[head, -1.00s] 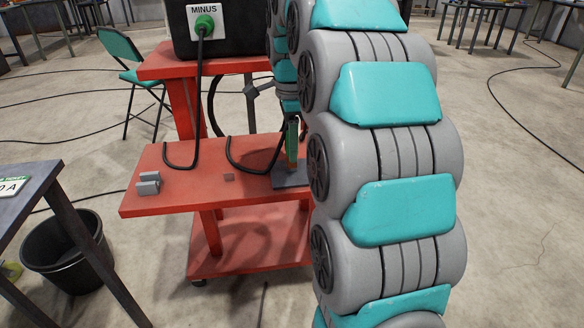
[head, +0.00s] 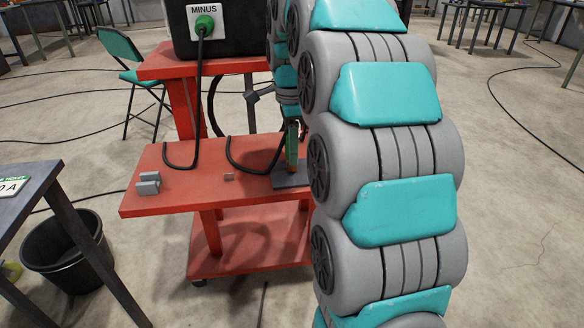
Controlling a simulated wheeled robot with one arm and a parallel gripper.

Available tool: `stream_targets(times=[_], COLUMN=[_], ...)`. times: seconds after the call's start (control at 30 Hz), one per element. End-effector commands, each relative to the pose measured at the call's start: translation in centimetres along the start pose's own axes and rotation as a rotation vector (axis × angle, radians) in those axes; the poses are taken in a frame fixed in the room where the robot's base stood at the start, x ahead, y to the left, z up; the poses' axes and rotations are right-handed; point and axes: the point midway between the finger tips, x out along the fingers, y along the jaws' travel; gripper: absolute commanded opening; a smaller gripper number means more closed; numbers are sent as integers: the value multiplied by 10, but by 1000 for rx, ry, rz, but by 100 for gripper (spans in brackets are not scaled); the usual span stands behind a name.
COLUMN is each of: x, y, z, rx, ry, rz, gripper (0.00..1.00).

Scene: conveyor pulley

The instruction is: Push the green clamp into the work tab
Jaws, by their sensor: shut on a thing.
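The green clamp (head: 292,143) is upright over a dark grey plate (head: 290,181) on the red cart's lower shelf. Its brownish lower end is at or just above the plate; I cannot tell if it touches. My gripper (head: 291,118) is shut on the clamp's upper part, and my arm partly hides it from the right. I cannot clearly pick out the work tab; the plate under the clamp may be part of it.
The red shelf (head: 200,198) also holds a small grey block (head: 148,183) and a tiny reddish piece (head: 229,176). Black cables (head: 235,160) loop onto it. A black box marked MINUS (head: 228,38) stands on the upper shelf. A dark table (head: 30,185) is at left.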

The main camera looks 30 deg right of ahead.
Motion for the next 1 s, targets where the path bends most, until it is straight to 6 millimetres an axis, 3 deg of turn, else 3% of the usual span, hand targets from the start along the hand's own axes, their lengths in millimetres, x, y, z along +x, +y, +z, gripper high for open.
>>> stream_targets(times=[0.07,0.1,0.37,0.57,0.77,1.0], x=[2,2,1,1,1,1], y=[0,0,0,0,0,0], z=[0,0,0,0,0,0], rx=[0,0,0,0,0,0], ry=[0,0,0,0,0,0], rz=[2,2,1,0,0,0], gripper=[0,41,71,73,96,100])
